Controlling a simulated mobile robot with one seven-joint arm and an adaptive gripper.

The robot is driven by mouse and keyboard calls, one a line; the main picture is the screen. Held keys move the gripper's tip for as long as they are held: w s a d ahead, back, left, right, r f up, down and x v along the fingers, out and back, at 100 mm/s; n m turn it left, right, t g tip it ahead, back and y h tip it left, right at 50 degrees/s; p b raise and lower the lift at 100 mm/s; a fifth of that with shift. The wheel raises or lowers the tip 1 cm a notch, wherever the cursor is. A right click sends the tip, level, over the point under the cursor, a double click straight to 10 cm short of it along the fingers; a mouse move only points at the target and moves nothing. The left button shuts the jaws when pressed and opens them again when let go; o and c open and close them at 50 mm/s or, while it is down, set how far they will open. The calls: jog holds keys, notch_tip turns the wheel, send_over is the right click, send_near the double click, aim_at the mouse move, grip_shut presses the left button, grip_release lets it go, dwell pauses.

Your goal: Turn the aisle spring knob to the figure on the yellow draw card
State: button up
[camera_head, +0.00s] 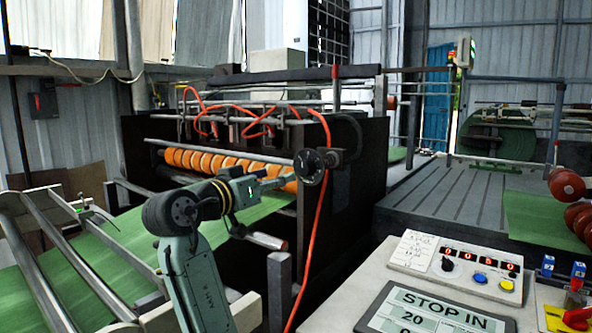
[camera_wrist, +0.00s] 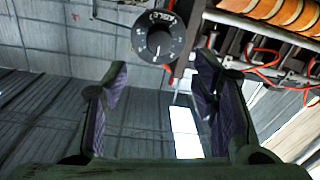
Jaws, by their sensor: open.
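A round black knob (camera_head: 311,167) with white marks is mounted on the near corner of the dark roller machine, facing the aisle. In the wrist view the knob (camera_wrist: 158,38) shows a dial with a white pointer line toward its lower edge; its figures are too small to read. My gripper (camera_head: 284,180) is just left of the knob in the head view. In the wrist view my gripper (camera_wrist: 161,68) is open and empty, with the knob beyond the fingertips and roughly between them. I cannot make out a yellow draw card in either view.
An orange hose (camera_head: 322,215) hangs down beside the knob. Orange rollers (camera_head: 215,165) and green sheet (camera_head: 135,250) lie behind and below my arm.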

aim_at(302, 169)
jog(key=p+x, duration=0.3)
jog(key=x, duration=0.6)
jog(key=shift+d+r+p, duration=0.2)
jog(key=shift+p, duration=0.15)
jog(key=shift+w+d+f, duration=0.1)
jog(key=shift+w+d, duration=0.2)
jog(key=shift+w, duration=0.25)
jog(key=shift+c, duration=0.5)
jog(key=c, duration=1.1)
